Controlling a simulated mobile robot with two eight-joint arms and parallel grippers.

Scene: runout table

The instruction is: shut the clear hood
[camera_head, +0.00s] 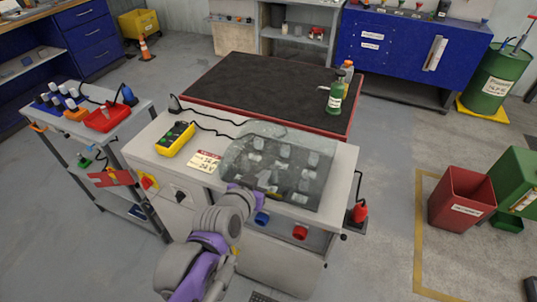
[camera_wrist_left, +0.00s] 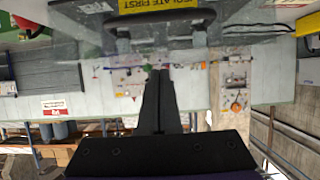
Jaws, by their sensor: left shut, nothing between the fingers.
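The clear hood (camera_head: 243,150) is a grey see-through cover on the white bench (camera_head: 343,165), with several small parts showing through it. I cannot tell whether its front edge rests on the bench or is a little raised. In the left wrist view, a dark handle (camera_wrist_left: 160,24) and a yellow "ISOLATE FIRST" label (camera_wrist_left: 168,5) show upside down at the top. My left gripper (camera_wrist_left: 160,72) is shut and empty, its tips close to the handle; contact cannot be told. In the head view the left wrist is at the hood's front left edge, fingers mostly hidden. My right gripper is out of view.
A yellow control box (camera_head: 175,139) with a cable and a label card (camera_head: 204,162) lie left of the hood. A black-topped table (camera_head: 260,85) with a green bottle (camera_head: 335,98) stands behind.

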